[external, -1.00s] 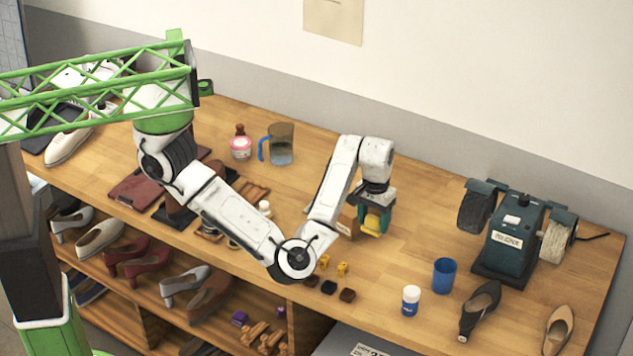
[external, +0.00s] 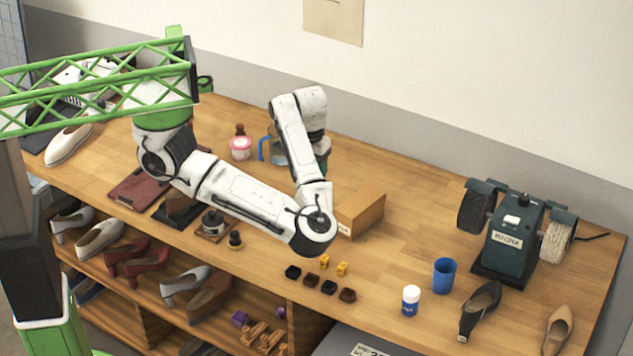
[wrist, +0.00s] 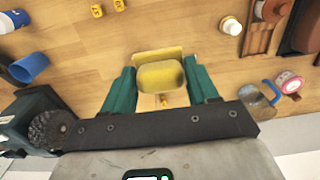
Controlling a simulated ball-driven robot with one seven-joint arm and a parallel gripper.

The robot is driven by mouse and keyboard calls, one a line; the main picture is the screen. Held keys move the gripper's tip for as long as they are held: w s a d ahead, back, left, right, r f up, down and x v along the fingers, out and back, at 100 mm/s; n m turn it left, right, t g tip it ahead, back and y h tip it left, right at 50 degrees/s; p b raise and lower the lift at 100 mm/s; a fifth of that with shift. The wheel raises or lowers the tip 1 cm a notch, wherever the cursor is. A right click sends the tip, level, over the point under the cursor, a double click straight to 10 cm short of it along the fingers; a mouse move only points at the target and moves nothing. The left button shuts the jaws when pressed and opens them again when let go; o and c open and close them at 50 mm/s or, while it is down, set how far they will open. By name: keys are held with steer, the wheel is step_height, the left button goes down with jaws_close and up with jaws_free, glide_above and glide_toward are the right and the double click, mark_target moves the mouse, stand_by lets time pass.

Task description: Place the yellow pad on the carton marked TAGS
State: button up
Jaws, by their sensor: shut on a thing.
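My gripper (wrist: 161,92) is shut on the yellow pad (wrist: 160,75), which shows between its two teal fingers in the wrist view. In the external view only a bit of teal at my gripper (external: 323,158) shows behind my arm, and the pad is hidden there. A brown carton (external: 362,212) stands on the bench just right of my forearm. Its left part is hidden by my arm. A pale label (external: 344,229) shows on its front, too small to read.
Several small dark and yellow blocks (external: 328,287) lie in front of the carton. A glass jug (external: 273,150) and pink jar (external: 241,148) stand at the back left. A blue cup (external: 444,275) and grinder (external: 510,240) stand right. The bench right of the carton is clear.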

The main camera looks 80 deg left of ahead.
steer(key=w+f, duration=0.3)
steer(key=w, duration=0.1)
steer(key=w+a+f, duration=0.1)
steer(key=w+f, duration=0.2)
steer(key=w, duration=0.1)
steer(key=w+a+f+b, duration=0.1)
steer(key=w+f, duration=0.1)
steer(key=w, duration=0.2)
steer(key=shift+w+a+f, duration=0.15)
steer(key=shift+a+f, duration=0.1)
steer(key=shift+f, duration=0.15)
steer(key=shift+w+f, duration=0.35)
steer(key=shift+f, duration=0.05)
steer(key=shift+w+a+f+p, duration=0.1)
steer(key=shift+f+p, duration=0.25)
steer(key=shift+f, duration=1.3)
steer(key=shift+f, duration=0.15)
steer(key=o, duration=1)
steer(key=shift+o, duration=0.2)
step_height(320, 180, up, 12)
steer(key=shift+r, duration=0.2)
